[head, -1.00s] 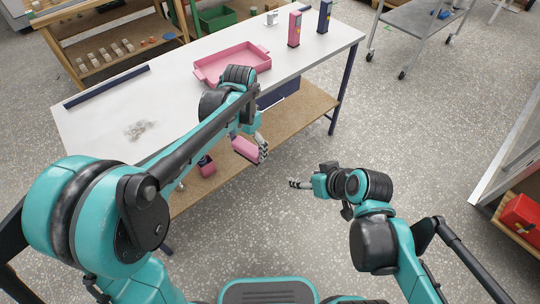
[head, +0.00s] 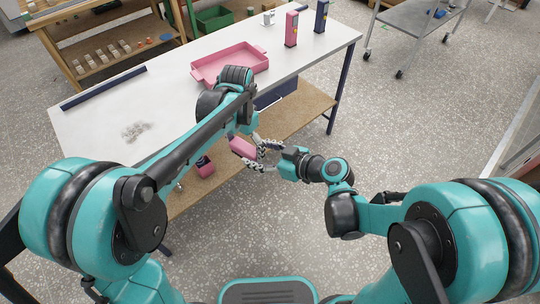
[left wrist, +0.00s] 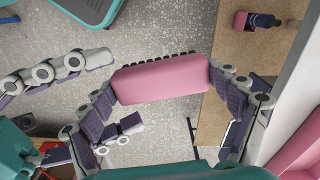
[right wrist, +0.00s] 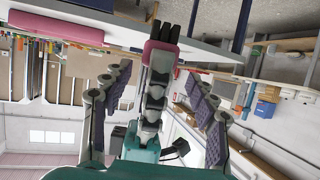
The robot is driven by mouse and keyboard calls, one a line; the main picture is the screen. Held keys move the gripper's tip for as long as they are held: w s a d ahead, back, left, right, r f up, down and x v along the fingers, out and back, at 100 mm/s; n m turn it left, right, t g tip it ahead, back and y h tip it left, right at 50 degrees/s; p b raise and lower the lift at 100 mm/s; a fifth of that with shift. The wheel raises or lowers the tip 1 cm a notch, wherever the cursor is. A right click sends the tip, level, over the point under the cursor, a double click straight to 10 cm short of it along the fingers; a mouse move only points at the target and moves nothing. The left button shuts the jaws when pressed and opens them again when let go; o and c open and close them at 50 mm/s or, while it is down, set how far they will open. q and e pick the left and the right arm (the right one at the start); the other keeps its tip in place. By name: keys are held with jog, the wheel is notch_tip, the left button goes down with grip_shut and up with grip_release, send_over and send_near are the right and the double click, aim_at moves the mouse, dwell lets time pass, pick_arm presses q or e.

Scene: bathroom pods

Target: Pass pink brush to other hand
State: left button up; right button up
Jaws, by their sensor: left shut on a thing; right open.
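The pink brush (head: 242,148) is held off the table's front side by my left gripper (head: 250,142). In the left wrist view the brush (left wrist: 162,80) lies lengthwise between the left fingers, which grip its two ends. Its dark bristles show along one long edge. My right gripper (head: 264,157) is open beside the brush. In the right wrist view, the brush's pink end (right wrist: 160,55) and black bristles show beyond and between the open right fingers, with a left finger in front of it. I cannot tell whether the right fingers touch anything.
A white table (head: 105,115) stands ahead, with a pink tray (head: 230,75), a pink bottle (head: 291,30) and a dark blue bottle (head: 321,16). A wooden lower shelf (head: 300,112) holds a pink and dark item (head: 205,167). A metal cart (head: 415,20) stands at the back right. Floor to the right is clear.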

aim_at(248, 151)
jog(key=x, duration=0.6)
jog(key=shift+w+a+f, duration=0.15)
jog(key=shift+a, duration=0.1)
jog(key=c, duration=1.3)
pick_arm(q)
jog(key=o, duration=0.9)
pick_arm(e)
jog(key=shift+o, duration=0.2)
pick_arm(q)
jog(key=shift+r, duration=0.1)
